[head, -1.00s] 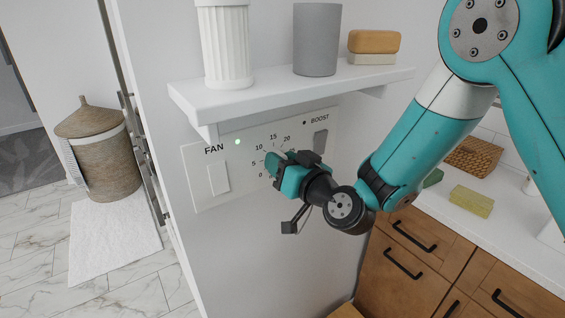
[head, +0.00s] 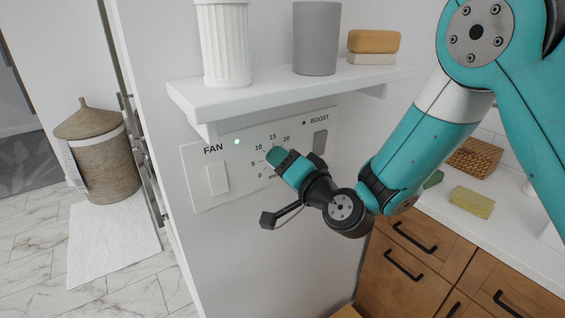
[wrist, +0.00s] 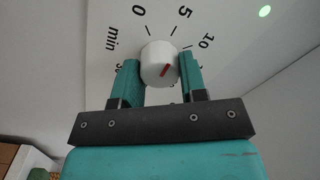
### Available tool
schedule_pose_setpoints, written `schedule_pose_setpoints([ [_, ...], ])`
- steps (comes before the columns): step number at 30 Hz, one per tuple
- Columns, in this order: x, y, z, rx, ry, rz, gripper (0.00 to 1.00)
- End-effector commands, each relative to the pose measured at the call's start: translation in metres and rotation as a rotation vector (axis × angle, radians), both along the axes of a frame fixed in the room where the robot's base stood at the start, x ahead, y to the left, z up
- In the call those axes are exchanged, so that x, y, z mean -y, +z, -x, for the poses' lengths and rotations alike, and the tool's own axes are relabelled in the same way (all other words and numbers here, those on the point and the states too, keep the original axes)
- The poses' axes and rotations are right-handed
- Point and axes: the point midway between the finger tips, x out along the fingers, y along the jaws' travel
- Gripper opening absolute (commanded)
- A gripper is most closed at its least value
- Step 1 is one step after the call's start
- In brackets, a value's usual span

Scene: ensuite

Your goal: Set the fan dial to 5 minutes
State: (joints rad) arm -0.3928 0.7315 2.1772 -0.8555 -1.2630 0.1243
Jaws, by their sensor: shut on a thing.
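The fan panel (head: 200,165) is on the white wall under a shelf, with a minute scale from 0 upward. In the head view my gripper hides the dial and part of the scale.
A white rocker switch (head: 217,179) is left of the dial and a grey boost switch (head: 320,141) right. The shelf (head: 290,92) above holds a fluted white vessel (head: 224,45), a grey cup (head: 317,40) and soap bars (head: 373,45). A green light (head: 237,141) glows.

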Motion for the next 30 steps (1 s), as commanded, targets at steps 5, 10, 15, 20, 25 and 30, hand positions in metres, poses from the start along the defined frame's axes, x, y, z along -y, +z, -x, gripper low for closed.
schedule_pose_setpoints([
  [5,0.0002,0.0005,-0.0002,-0.015,-0.001,-0.025,0.15],
  [10,0.0002,0.0004,-0.0004,-0.018,-0.001,-0.03,0.15],
  [15,0.0002,0.0004,-0.0004,-0.018,-0.001,-0.029,0.15],
  [20,0.0002,0.0004,-0.0003,-0.017,-0.001,-0.028,0.6],
  [25,0.0001,0.0002,-0.0002,-0.018,0.0,-0.028,0.65],
  [30,0.001,-0.001,0.0008,-0.018,-0.001,-0.027,0.65],
])
